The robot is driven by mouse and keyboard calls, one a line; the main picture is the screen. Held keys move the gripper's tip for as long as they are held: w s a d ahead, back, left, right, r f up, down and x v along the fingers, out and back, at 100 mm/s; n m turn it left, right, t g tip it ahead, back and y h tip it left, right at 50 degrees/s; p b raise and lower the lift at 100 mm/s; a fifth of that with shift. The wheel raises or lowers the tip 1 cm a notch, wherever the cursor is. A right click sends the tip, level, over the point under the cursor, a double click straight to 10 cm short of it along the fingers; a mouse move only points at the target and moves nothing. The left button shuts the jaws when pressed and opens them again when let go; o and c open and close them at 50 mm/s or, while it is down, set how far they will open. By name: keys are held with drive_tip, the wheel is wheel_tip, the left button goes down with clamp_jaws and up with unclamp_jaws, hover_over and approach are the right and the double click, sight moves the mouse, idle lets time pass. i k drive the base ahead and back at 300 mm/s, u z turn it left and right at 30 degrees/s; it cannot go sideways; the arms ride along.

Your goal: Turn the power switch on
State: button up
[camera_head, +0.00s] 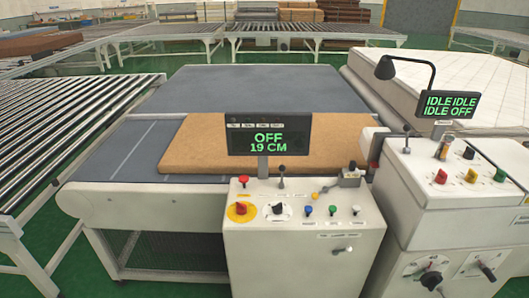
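A white control console (290,258) stands in the middle front of the head view. On its sloped top are a red rotary knob on a yellow round plate (240,209) and a black rotary knob on a white plate (278,209). The small labels are too blurred to read, so I cannot tell for sure which control is the power switch. A display (269,134) above the console reads "OFF" and "19 CM" in green. My gripper is not in view.
Small levers and coloured buttons (333,210) crowd the console top. A brown slab (205,142) lies on the grey conveyor (245,85) behind. A second console (450,205) with an "IDLE" display (448,105) and desk lamp (386,68) stands right. Roller tables (60,130) fill the left.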

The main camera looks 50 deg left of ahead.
sight(241, 209)
drive_tip(key=k, duration=1.1)
drive_tip(key=u, duration=1.8)
drive_tip(key=i, duration=0.45)
drive_tip(key=z, duration=0.15)
